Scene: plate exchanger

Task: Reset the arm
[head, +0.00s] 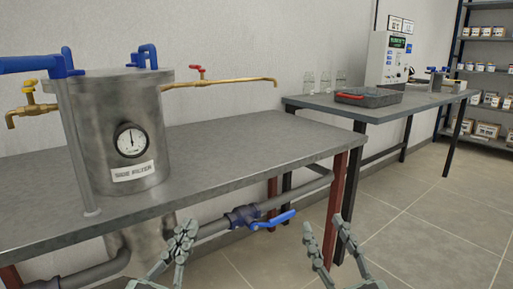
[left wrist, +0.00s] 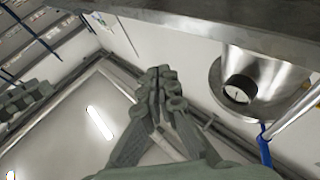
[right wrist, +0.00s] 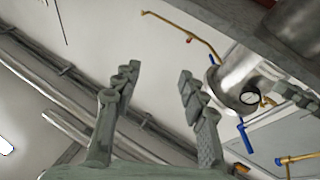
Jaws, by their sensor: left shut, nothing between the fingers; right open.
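My left gripper (head: 182,240) is low in front of the workbench, its fingers together and empty. It also shows in the left wrist view (left wrist: 160,82), shut. My right gripper (head: 324,236) is to its right, fingers apart with nothing between them. In the right wrist view (right wrist: 159,76) the gap is empty too. Both grippers are apart from the steel filter vessel (head: 108,125), which stands upright at the left with a round gauge (head: 131,140) and a label. Parts of my arms are cut off by the lower frame edge.
The grey workbench (head: 230,140) has a clear top right of the vessel. A pipe with a blue-handled valve (head: 244,216) runs below its edge, near my grippers. Brass taps (head: 220,83) stick out from the vessel. A second table (head: 425,101) holds a grey tray (head: 369,97). Open floor lies right.

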